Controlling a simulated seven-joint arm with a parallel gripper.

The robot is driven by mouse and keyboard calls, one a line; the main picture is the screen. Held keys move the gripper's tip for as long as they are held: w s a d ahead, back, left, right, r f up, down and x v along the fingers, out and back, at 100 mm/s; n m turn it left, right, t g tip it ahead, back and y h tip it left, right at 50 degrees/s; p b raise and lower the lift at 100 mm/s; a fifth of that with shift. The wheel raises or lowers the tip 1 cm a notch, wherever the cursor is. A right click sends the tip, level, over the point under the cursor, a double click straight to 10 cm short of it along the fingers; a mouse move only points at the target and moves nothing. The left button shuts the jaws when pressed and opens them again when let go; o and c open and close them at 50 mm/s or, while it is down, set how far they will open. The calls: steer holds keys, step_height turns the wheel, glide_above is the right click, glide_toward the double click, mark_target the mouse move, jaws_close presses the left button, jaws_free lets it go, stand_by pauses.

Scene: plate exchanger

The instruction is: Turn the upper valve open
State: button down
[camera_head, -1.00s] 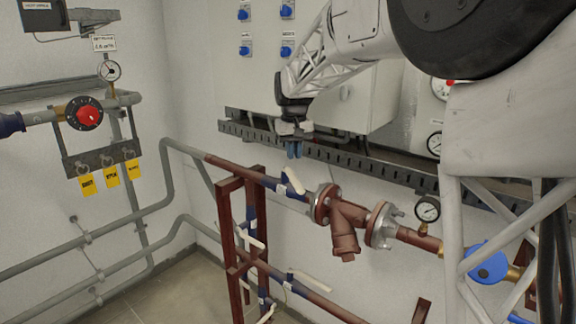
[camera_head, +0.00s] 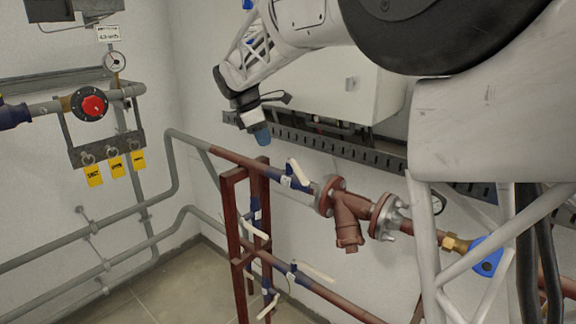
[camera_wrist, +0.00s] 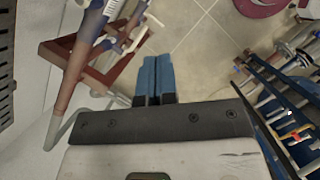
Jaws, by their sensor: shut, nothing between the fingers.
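In the wrist view the two blue fingers (camera_wrist: 155,78) lie side by side, closed and empty. Pipes with dark blue and white parts show at upper left there, but I cannot tell which is the upper valve's handle.
A brown frame (camera_head: 231,235) carries the pipes, with lower white-handled valves (camera_head: 293,273) below. A brown flanged strainer (camera_head: 350,214) is right of the upper valve. A black slotted rail (camera_head: 310,138) and a grey cabinet (camera_head: 350,85) are behind. A red knob (camera_head: 94,104) is at left.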

mark_target(297, 170)
steer(key=shift+a+r+n, duration=0.1)
steer(key=shift+a+n, duration=0.25)
steer(key=shift+n, duration=0.15)
steer(key=w+d+f, duration=0.1)
steer(key=d+f, duration=0.6)
steer(key=f, duration=0.2)
steer(key=shift+d+f, duration=0.15)
steer(key=shift+d, duration=0.2)
stand_by(0.3)
stand_by(0.4)
